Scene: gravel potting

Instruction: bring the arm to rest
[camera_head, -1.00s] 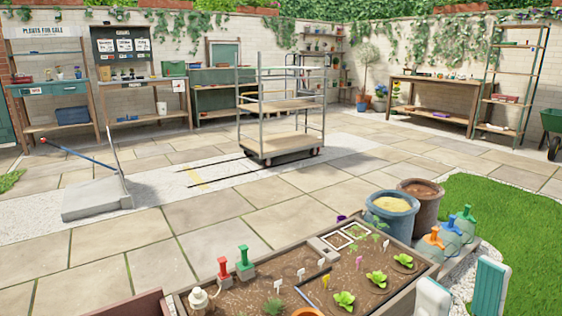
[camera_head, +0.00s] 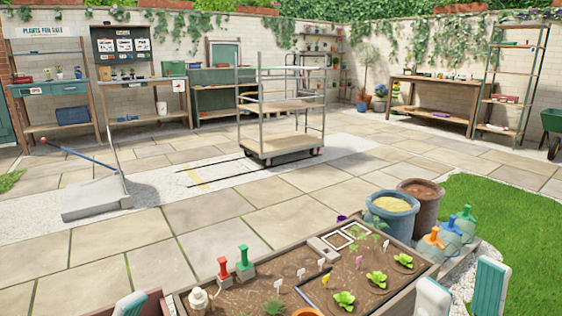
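My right gripper (camera_head: 462,292) shows at the bottom right, beside the right end of the wooden planter bed (camera_head: 415,291). Its two pale, teal-backed fingers stand well apart with nothing visible between them. At the bottom left, a small pale and teal tip of my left gripper (camera_head: 130,304) shows at the picture's edge, by a reddish-brown board. The rest of it is cut off, so its opening is hidden.
The planter holds seedlings, white labels and red and green-handled tools. A wheeled trolley (camera_head: 282,146) stands on open paving.

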